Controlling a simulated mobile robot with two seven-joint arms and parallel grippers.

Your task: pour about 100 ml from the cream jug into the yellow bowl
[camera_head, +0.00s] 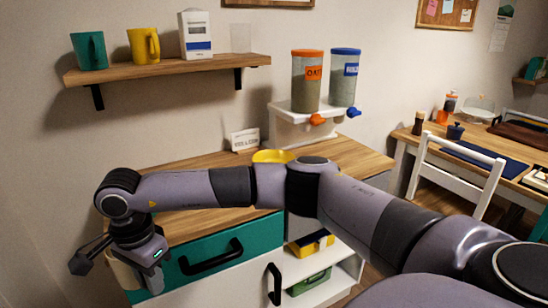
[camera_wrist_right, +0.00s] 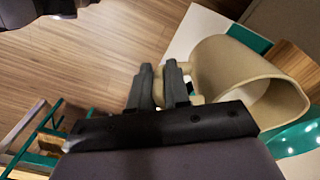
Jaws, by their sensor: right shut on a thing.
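The cream jug (camera_wrist_right: 245,75) is in my right gripper (camera_wrist_right: 160,82), whose fingers are closed on its handle in the right wrist view. In the head view only part of the jug (camera_head: 123,272) shows, low on the left by the cabinet's front left corner, partly hidden by my right gripper (camera_head: 90,262). The jug's tilt and contents cannot be told. The yellow bowl (camera_head: 271,156) stands on the wooden cabinet top, well to the right of the jug; my right forearm hides its lower part. My left gripper is not in view.
The cabinet top (camera_head: 200,165) is wooden, with a teal drawer (camera_head: 225,262) in front. A small sign (camera_head: 244,140) and a dispenser stand (camera_head: 300,118) are behind the bowl. A wall shelf (camera_head: 170,68) holds a green mug (camera_head: 89,50), a yellow mug (camera_head: 143,46) and a carton (camera_head: 195,35).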

